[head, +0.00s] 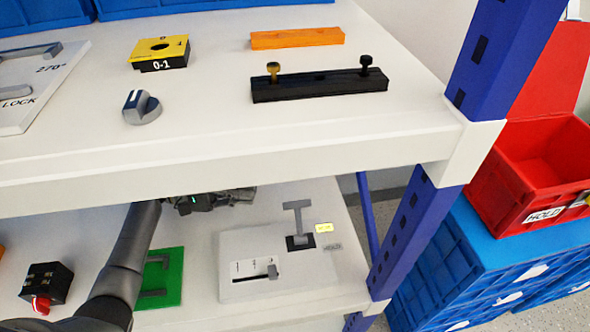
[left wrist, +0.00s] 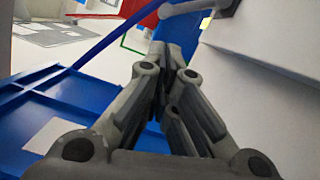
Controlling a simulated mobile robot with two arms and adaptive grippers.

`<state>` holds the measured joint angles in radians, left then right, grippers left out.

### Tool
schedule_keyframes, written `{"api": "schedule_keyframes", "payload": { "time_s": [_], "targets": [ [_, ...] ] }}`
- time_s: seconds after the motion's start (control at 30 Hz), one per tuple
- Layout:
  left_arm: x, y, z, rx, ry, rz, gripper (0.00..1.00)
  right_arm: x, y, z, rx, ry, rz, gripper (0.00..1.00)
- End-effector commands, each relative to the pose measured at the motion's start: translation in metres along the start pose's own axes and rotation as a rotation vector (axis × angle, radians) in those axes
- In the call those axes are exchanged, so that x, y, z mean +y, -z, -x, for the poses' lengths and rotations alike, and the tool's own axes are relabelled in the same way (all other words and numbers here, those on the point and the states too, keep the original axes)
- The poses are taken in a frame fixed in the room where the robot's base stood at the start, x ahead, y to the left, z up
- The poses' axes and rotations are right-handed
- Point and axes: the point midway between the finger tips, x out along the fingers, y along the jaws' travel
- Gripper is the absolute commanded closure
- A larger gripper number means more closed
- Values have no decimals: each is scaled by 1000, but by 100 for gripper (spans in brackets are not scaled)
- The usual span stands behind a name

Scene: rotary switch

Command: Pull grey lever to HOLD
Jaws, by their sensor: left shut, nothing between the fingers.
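The grey T-shaped lever (head: 299,218) stands upright from a black slot plate on a white panel (head: 240,243) on the lower shelf. A yellow label (head: 324,227) is to the right of it, and faint HOLD lettering (head: 332,246) is below that label. My left gripper (head: 248,194) is left of the lever's crossbar in the head view, apart from it, partly under the upper shelf edge. In the left wrist view its fingers (left wrist: 160,50) are shut and empty. A grey bar (left wrist: 190,9) beyond the tips looks like the lever's handle. My right gripper is not in view.
The upper shelf's front edge (head: 250,165) hangs over the lower shelf. A small slider (head: 262,272) is on the same panel. A blue post (head: 405,235) stands to the right, with a red crate (head: 530,185) beyond. A green plate (head: 172,262) lies to the left.

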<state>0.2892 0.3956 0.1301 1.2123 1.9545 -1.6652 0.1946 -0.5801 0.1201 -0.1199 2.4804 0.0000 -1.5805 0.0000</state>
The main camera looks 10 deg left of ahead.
Motion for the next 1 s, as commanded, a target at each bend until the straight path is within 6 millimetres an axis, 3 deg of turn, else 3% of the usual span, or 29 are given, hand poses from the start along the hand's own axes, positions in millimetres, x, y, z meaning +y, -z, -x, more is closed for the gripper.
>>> {"api": "schedule_keyframes", "payload": {
  "time_s": [0.57,0.67,1.0],
  "targets": [
    [0,0,-3,0,0,1,100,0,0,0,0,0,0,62],
    [-1,0,-13,-1,0,1,100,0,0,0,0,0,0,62],
    [0,0,-74,-1,-1,0,100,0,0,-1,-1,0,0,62]
  ]
}}
